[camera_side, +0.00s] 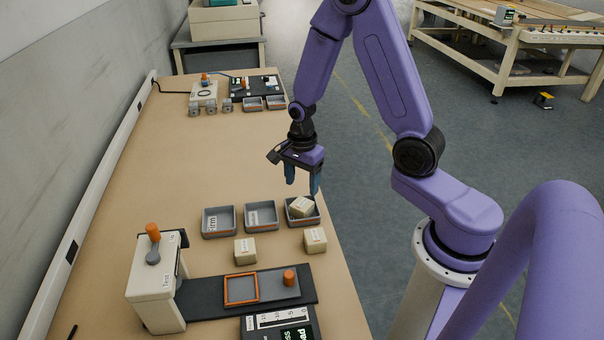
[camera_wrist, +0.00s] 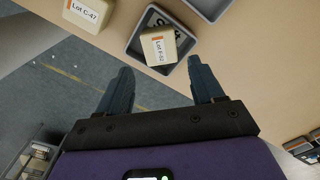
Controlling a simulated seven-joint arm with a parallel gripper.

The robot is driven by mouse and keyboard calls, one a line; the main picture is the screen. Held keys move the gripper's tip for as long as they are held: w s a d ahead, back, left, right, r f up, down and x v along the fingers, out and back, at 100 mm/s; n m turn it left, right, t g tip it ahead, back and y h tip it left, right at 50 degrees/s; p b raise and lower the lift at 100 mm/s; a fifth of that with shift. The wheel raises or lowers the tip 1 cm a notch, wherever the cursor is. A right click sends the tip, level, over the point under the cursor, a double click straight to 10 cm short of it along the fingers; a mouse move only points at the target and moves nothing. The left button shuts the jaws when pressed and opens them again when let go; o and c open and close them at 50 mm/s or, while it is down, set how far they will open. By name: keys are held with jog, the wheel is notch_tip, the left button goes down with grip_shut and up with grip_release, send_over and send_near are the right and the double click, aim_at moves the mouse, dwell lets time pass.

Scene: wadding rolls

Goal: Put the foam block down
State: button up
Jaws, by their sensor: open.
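A cream foam block (camera_side: 301,206) sits in the rightmost of three grey trays (camera_side: 316,219), turned at an angle to the tray walls. In the wrist view this block (camera_wrist: 158,47) carries a label starting "Lot", and its tray (camera_wrist: 133,44) has dark lettering inside, partly hidden by the block. My gripper (camera_side: 302,187) is above and slightly behind this tray in the side view. In the wrist view my gripper (camera_wrist: 160,70) has its fingers spread with nothing between them. The block lies just beyond the fingertips, apart from them.
Two more blocks stand on the table, one on the left (camera_side: 245,251) and one on the right (camera_side: 315,240). The middle tray (camera_side: 262,229) and left tray (camera_side: 219,235) look empty. A test device (camera_side: 157,285) stands in front.

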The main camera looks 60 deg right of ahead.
jog(key=shift+r, duration=0.95)
jog(key=s+a+r+n, duration=0.8)
jog(key=s+a+n, duration=0.15)
jog(key=n, duration=0.65)
jog(key=s+a+r+n, duration=0.1)
jog(key=s+r+n, duration=0.3)
jog(key=s+n, duration=0.8)
jog(key=shift+s+r+n, duration=0.35)
jog(key=shift+r+n, duration=0.05)
jog(key=shift+n, duration=0.9)
